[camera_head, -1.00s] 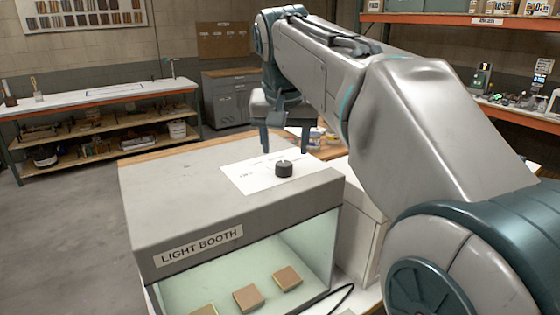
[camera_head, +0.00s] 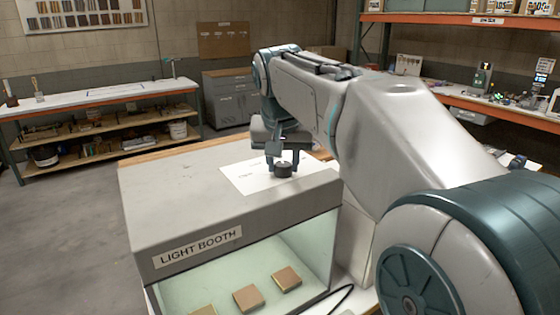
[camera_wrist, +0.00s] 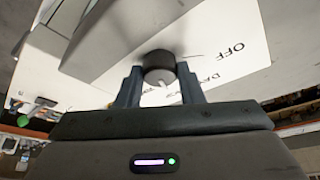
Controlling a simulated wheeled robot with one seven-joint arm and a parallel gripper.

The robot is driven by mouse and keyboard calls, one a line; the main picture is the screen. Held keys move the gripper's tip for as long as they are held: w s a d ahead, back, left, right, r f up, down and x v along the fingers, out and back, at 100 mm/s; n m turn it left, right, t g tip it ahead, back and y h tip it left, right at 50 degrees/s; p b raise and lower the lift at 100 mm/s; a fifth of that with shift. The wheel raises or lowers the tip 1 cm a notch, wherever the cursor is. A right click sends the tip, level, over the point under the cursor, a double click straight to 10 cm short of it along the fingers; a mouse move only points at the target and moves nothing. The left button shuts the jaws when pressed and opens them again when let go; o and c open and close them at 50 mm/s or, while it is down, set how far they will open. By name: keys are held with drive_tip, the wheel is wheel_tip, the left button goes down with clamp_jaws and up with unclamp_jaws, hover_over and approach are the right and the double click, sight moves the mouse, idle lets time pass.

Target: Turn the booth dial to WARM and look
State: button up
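The dark round dial (camera_wrist: 158,61) stands on a white label card (camera_head: 256,178) on top of the grey light booth (camera_head: 185,195). My gripper (camera_wrist: 159,72) is down at the dial, one finger on each side, with no clear gap in the wrist view. The fingers look closed on it. In the head view the dial (camera_head: 283,170) shows just below the fingertips. The card reads OFF (camera_wrist: 237,48) and, partly cut by a finger, what looks like DAY (camera_wrist: 208,77). The WARM mark is not readable. A pale mark shows on the dial; its direction is unclear.
The booth's open front shows several sample blocks (camera_head: 287,277) inside. A black cable (camera_head: 342,297) lies at its lower right. Shelving (camera_head: 480,20) stands behind my arm at right, and a bench (camera_head: 95,97) at left. The booth top left of the card is clear.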

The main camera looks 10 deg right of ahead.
drive_tip(key=shift+w+a+m+g+h, duration=0.1)
drive_tip(key=shift+m+g+h, duration=0.2)
drive_tip(key=shift+m, duration=0.7)
drive_tip(key=shift+a+m+g+h, duration=0.1)
drive_tip(key=shift+m+h, duration=0.3)
drive_tip(key=shift+m, duration=0.6)
drive_tip(key=shift+m+g+h+p, duration=0.4)
drive_tip(key=shift+m+g+h, duration=0.1)
drive_tip(key=shift+m, duration=1.4)
drive_tip(key=shift+d, duration=0.1)
drive_tip(key=o, duration=1)
drive_tip(key=shift+d, duration=0.1)
